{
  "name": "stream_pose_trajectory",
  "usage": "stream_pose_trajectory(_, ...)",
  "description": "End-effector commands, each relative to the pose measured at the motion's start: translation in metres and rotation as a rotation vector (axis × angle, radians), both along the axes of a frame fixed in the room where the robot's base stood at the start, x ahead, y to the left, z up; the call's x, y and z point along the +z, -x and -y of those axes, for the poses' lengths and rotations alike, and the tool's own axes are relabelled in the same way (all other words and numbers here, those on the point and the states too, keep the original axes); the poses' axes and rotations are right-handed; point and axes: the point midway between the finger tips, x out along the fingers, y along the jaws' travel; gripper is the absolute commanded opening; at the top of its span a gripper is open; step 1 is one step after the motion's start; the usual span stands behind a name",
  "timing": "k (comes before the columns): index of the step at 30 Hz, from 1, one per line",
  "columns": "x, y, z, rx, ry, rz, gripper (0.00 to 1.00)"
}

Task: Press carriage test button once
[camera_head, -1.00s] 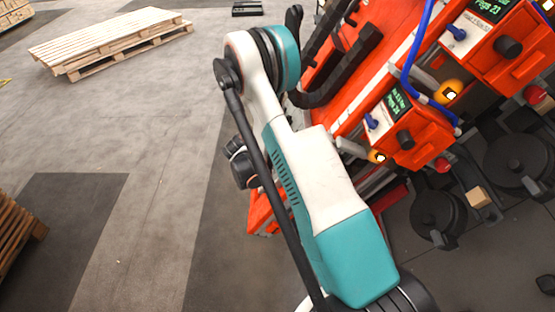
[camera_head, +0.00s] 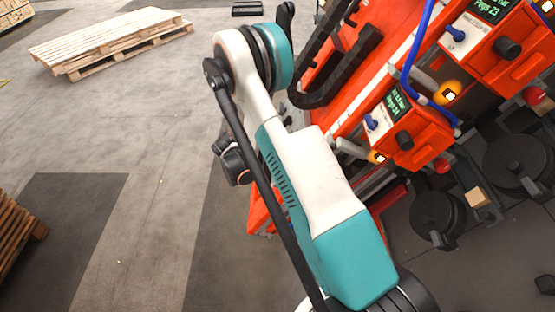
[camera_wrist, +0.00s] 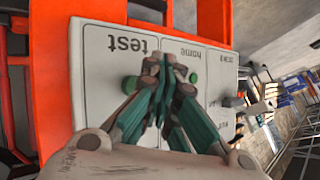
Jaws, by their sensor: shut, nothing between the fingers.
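In the wrist view, a pale control panel (camera_wrist: 100,90) on an orange frame carries the upside-down labels "test", "home" and a third I cannot read clearly. A dark green button (camera_wrist: 130,85), partly covered by my left finger, sits in the "test" section. A smaller green button (camera_wrist: 193,78) sits in the "home" section. My gripper (camera_wrist: 162,65) is shut and empty, its fingertips in front of the panel between these two buttons. I cannot tell whether the fingertips touch the panel. In the head view my arm hides the panel and the fingertips.
Orange machine boxes (camera_head: 418,135) with small screens and a blue hose (camera_head: 410,70) stand to the right of my arm. A grey knob (camera_wrist: 232,101) juts from the panel's right section. A wooden pallet (camera_head: 110,42) lies at back left. The floor between is clear.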

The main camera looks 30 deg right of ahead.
Motion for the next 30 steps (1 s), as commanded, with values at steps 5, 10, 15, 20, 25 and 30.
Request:
stream_pose_trajectory(5,0.009,-0.008,-0.012,0.002,0.001,0.000,0.00)
stream_pose_trajectory(10,0.015,-0.016,-0.023,0.001,0.001,0.000,0.00)
stream_pose_trajectory(15,0.016,-0.017,-0.025,0.000,0.001,0.000,0.00)
stream_pose_trajectory(20,0.016,-0.017,-0.025,0.000,0.000,0.000,0.00)
stream_pose_trajectory(25,0.016,-0.017,-0.025,0.000,0.000,0.000,0.00)
stream_pose_trajectory(30,0.016,-0.017,-0.025,0.000,0.000,0.000,0.00)
